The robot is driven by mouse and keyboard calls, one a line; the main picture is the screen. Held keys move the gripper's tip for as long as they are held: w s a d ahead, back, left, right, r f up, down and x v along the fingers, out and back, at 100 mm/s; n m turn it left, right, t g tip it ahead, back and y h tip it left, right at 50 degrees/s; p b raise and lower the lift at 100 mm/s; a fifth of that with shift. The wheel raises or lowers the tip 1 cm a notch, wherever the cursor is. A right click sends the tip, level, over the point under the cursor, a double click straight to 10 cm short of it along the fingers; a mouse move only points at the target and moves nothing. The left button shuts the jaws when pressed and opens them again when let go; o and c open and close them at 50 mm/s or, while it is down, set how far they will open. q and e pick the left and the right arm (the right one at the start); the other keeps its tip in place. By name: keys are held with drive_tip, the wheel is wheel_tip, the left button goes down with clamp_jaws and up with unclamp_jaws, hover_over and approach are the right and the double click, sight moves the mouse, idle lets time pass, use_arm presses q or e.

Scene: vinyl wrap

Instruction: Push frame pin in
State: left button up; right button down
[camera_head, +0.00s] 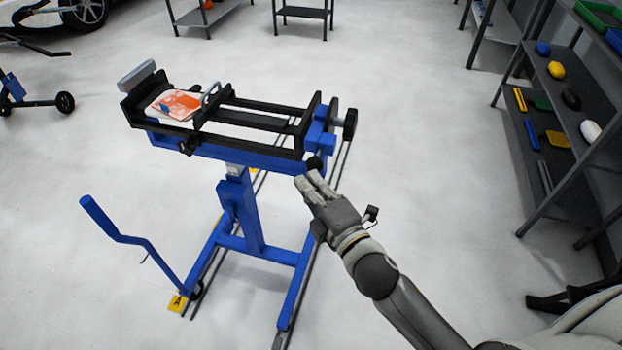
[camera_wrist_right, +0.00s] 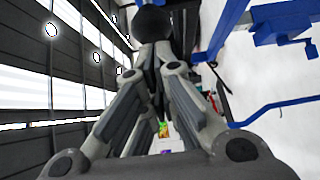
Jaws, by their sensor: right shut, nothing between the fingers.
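The blue stand (camera_head: 240,205) carries a black frame (camera_head: 250,120) on top. A round black knob (camera_head: 314,163), which looks like the frame pin's head, sits at the frame's near right corner. In the right wrist view the knob (camera_wrist_right: 153,22) is just beyond my fingertips; I cannot tell whether they touch it. The pin's shaft is hidden. My right gripper (camera_head: 310,182) is shut and empty, just below the knob in the head view, and its closed fingers also show in the right wrist view (camera_wrist_right: 155,60). My left gripper is not in view.
An orange and white piece (camera_head: 176,104) lies at the frame's left end. A blue crank handle (camera_head: 120,237) sticks out at the stand's lower left. A grey shelf (camera_head: 565,130) with small items stands at the right. Open floor lies between shelf and stand.

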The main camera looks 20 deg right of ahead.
sight(313, 168)
drive_tip(key=shift+w+d, duration=0.1)
drive_tip(key=shift+w, duration=0.05)
drive_tip(key=shift+w+d+r+p, duration=0.15)
drive_tip(key=shift+w+d+p, duration=0.5)
drive_tip(key=shift+w, duration=0.5)
drive_tip(key=shift+w+d, duration=0.1)
drive_tip(key=shift+d, duration=0.15)
